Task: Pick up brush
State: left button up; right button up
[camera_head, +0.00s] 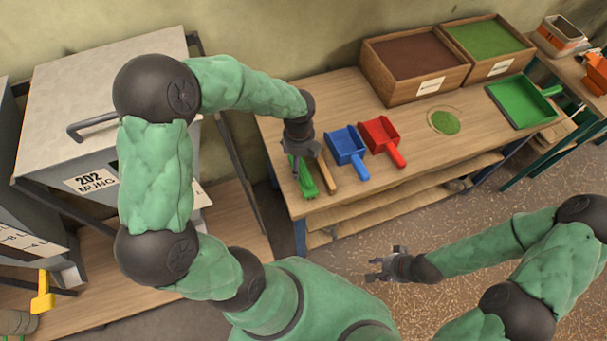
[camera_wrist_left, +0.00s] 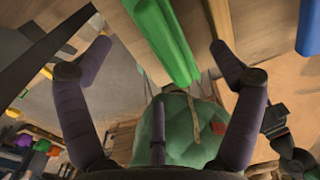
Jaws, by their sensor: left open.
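A long wooden piece that looks like the brush (camera_head: 327,172) lies near the left end of the wooden table, beside a long green tool (camera_head: 307,182). I cannot tell whether the green tool is part of it. My left gripper (camera_head: 293,165) is over the table's left end, close to the green tool, open and empty. My right gripper (camera_head: 377,268) is open and empty in front of the table, away from the brush.
A blue scoop (camera_head: 345,145) and a red scoop (camera_head: 380,135) lie just right of the brush. Two wooden bins (camera_head: 412,88) (camera_head: 503,68) stand at the back, and a green tray (camera_head: 520,103) lies at right. A grey machine (camera_head: 85,95) stands left of the table.

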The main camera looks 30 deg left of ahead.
aim_at(300, 170)
pick_arm(q)
jog(key=shift+f, duration=0.8)
jog(key=f, duration=0.1)
jog(key=f+b, duration=0.1)
jog(key=f, duration=0.1)
jog(key=s+f+b, duration=0.1)
jog(key=f, duration=0.1)
jog(key=shift+d, duration=0.25)
jog(key=c, duration=1.1)
